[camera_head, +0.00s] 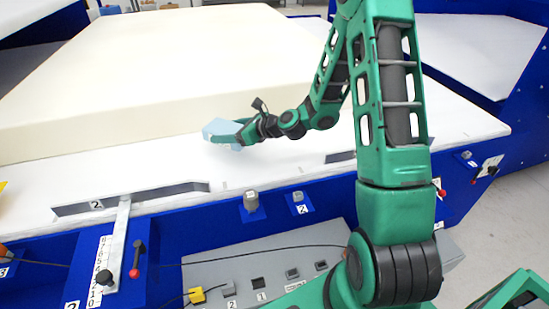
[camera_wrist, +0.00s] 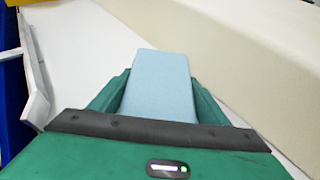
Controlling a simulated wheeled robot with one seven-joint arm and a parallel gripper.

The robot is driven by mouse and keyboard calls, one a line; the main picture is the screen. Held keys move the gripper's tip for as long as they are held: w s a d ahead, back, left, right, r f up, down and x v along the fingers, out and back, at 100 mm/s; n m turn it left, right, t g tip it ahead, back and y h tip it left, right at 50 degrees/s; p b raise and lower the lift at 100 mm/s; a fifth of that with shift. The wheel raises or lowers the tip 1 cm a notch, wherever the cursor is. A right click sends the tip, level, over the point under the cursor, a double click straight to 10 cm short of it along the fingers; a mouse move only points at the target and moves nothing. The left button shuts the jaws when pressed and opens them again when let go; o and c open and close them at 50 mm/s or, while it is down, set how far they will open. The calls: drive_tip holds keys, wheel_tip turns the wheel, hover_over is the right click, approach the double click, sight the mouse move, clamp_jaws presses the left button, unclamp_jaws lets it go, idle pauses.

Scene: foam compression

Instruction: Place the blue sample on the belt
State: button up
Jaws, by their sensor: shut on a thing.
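The blue sample (camera_head: 220,129) is a light blue block, held at the end of my arm in the head view. In the wrist view the blue sample (camera_wrist: 158,85) sits between the two green fingers. My gripper (camera_head: 232,137) is shut on it, and the fingers also show on both sides of the sample in the wrist view (camera_wrist: 158,95). The white belt (camera_head: 150,172) lies below, in front of the large foam block. I cannot tell whether the sample touches the belt.
A large cream foam block (camera_head: 170,60) stands on the belt just behind my gripper. A metal guide (camera_head: 130,198) marked 2 runs along the belt's front edge, with a scale arm (camera_head: 118,245). A grey control panel (camera_head: 250,280) is in front. The belt strip left of the sample is clear.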

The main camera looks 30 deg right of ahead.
drive_tip(key=w+a+r+n+g+y, duration=0.2)
drive_tip(key=a+r+n+g+y, duration=0.3)
drive_tip(key=a+n+g, duration=0.15)
drive_tip(key=n+g, duration=0.2)
hover_over(239, 162)
wheel_tip(239, 162, down, 6)
drive_tip(key=shift+w+f, duration=0.1)
drive_tip(key=shift+f, duration=2.05)
drive_tip(key=o, duration=1.1)
